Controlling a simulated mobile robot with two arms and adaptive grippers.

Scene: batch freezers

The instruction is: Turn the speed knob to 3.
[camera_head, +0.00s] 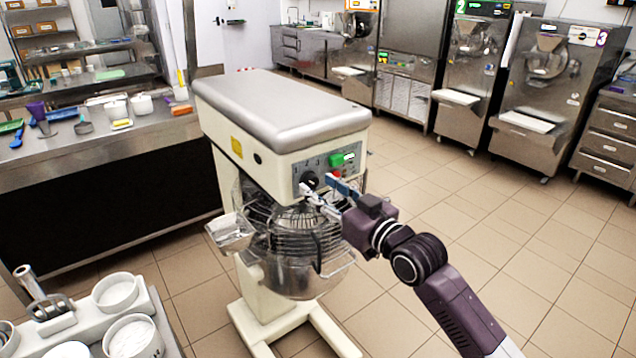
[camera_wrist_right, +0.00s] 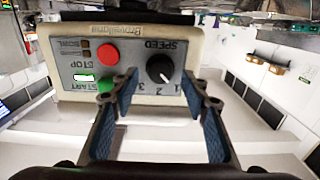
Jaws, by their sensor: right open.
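The speed knob (camera_wrist_right: 160,68) is black and round, on the grey control panel (camera_wrist_right: 82,50) of the mixer; the panel is upside down in the right wrist view. Its white mark points down and right there, seemingly toward the 1, away from the 3. In the head view the knob (camera_head: 310,179) shows on the front of the mixer head. My right gripper (camera_wrist_right: 157,90) is open in front of the panel, with the knob between its fingers in the picture; contact cannot be told. In the head view the right gripper (camera_head: 320,187) is at the panel. My left gripper is out of view.
A red stop button (camera_wrist_right: 108,53) and a green start button (camera_wrist_right: 107,84) sit beside the knob. The wire-guarded bowl (camera_head: 300,255) is below. A metal counter (camera_head: 90,150) stands left, a cart with white tubs (camera_head: 133,338) front left. The floor at right is clear.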

